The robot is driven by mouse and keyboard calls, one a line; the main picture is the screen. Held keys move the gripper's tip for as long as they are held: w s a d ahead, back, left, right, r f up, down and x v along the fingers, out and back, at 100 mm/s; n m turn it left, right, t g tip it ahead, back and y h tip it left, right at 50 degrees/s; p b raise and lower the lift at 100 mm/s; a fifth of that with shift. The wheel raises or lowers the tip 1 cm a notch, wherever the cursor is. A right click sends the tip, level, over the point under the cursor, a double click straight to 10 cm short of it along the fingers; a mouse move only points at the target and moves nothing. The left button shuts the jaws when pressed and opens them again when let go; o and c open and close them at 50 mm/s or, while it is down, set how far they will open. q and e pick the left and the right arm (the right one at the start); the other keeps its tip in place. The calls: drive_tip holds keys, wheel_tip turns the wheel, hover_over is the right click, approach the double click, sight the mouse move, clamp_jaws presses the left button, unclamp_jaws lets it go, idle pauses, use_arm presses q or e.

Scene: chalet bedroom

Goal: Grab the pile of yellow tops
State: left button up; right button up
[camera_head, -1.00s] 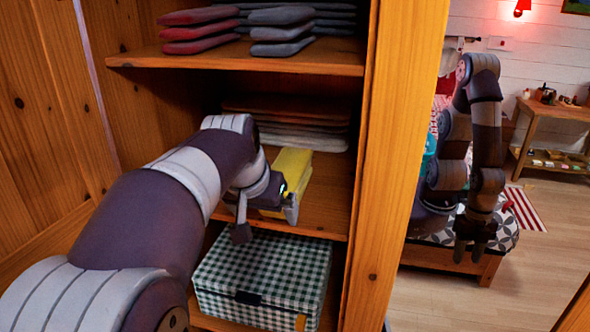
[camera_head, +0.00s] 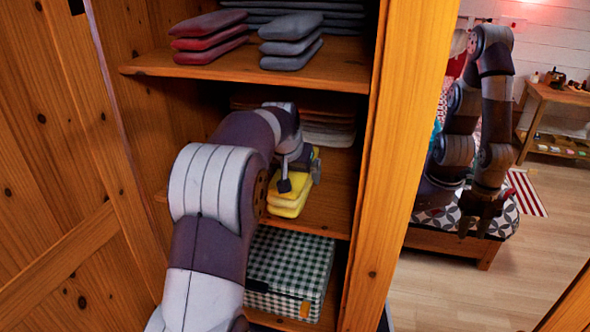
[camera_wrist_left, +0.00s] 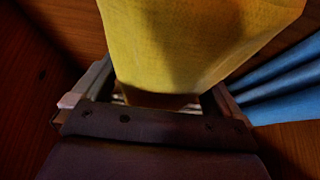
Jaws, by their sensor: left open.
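The pile of folded yellow tops (camera_head: 288,206) lies on the wardrobe's middle shelf, near its front edge. My left gripper (camera_head: 300,179) is open at the pile, with one finger at each side of it in the head view, and the wrist hides part of the pile. In the left wrist view the yellow cloth (camera_wrist_left: 190,40) fills the top centre, in front of and between the two open fingers (camera_wrist_left: 160,92). Whether the fingers touch the cloth I cannot tell. My right gripper (camera_head: 481,216) hangs outside the wardrobe, away from the pile, too dark to read.
Folded red (camera_head: 208,45) and grey clothes (camera_head: 291,48) lie on the upper shelf (camera_head: 240,72). More folded clothes (camera_head: 328,134) lie behind the pile. A checkered box (camera_head: 290,262) stands below. Blue folded cloth (camera_wrist_left: 285,80) shows right of the fingers. A wooden post (camera_head: 398,150) borders the wardrobe.

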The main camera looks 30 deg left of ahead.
use_arm(q)
drive_tip(key=shift+w+a+f, duration=0.1)
drive_tip(key=shift+w+f, duration=0.3)
drive_tip(key=shift+f, duration=0.15)
drive_tip(key=shift+s+r, duration=0.1)
drive_tip(key=shift+s, duration=0.05)
drive_tip(key=c, duration=0.7)
drive_tip(key=shift+c, duration=1.2)
drive_tip(key=shift+r, duration=0.15)
